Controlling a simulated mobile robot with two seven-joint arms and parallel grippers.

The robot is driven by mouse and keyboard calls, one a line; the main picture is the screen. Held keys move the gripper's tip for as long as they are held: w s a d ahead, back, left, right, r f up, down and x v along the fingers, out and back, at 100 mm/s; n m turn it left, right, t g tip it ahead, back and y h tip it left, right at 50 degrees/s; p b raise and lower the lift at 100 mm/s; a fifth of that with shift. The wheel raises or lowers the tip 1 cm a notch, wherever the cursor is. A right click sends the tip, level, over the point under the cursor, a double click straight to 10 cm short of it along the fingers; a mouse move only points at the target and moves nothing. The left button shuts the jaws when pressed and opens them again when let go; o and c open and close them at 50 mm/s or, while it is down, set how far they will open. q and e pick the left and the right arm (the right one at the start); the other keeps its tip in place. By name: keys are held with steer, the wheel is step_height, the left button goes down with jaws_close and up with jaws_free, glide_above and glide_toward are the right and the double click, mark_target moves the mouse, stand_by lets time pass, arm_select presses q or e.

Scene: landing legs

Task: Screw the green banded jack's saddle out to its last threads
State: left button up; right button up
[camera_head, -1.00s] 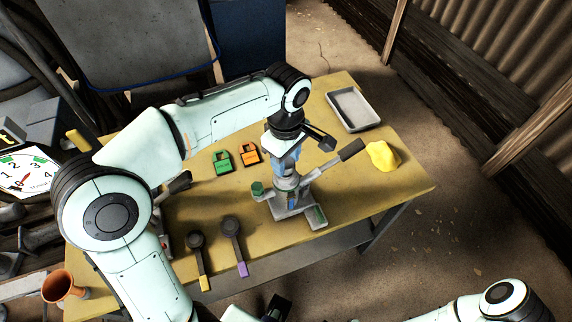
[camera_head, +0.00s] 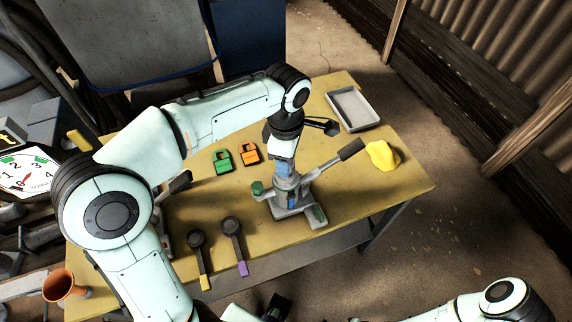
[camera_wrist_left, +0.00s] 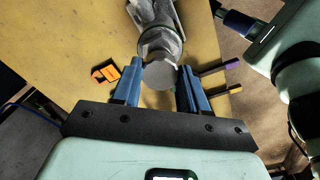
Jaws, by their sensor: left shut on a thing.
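The jack (camera_head: 288,190) stands upright near the table's front edge, with green parts at its foot and a lever pointing up to the right. My left gripper (camera_head: 284,163) is above it, pointing down. In the left wrist view its two blue fingers (camera_wrist_left: 160,88) are shut on the jack's round grey saddle (camera_wrist_left: 160,75), one on each side. The saddle is hidden by the fingers in the head view, and its threads cannot be made out. A dark part at the bottom edge looks like my right gripper (camera_head: 277,307); its jaws are not clear.
A green padlock-shaped block (camera_head: 222,161) and an orange one (camera_head: 249,153) lie left of the jack. Yellow-tipped (camera_head: 200,262) and purple-tipped (camera_head: 236,246) tools lie in front of them. A grey tray (camera_head: 354,109) and a yellow lump (camera_head: 382,155) are at the right.

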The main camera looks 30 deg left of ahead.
arm_select(q)
steer(key=shift+s+f, duration=0.1)
steer(key=shift+f, duration=0.15)
steer(key=n, duration=0.4)
steer(key=n, duration=0.4)
stand_by(0.4)
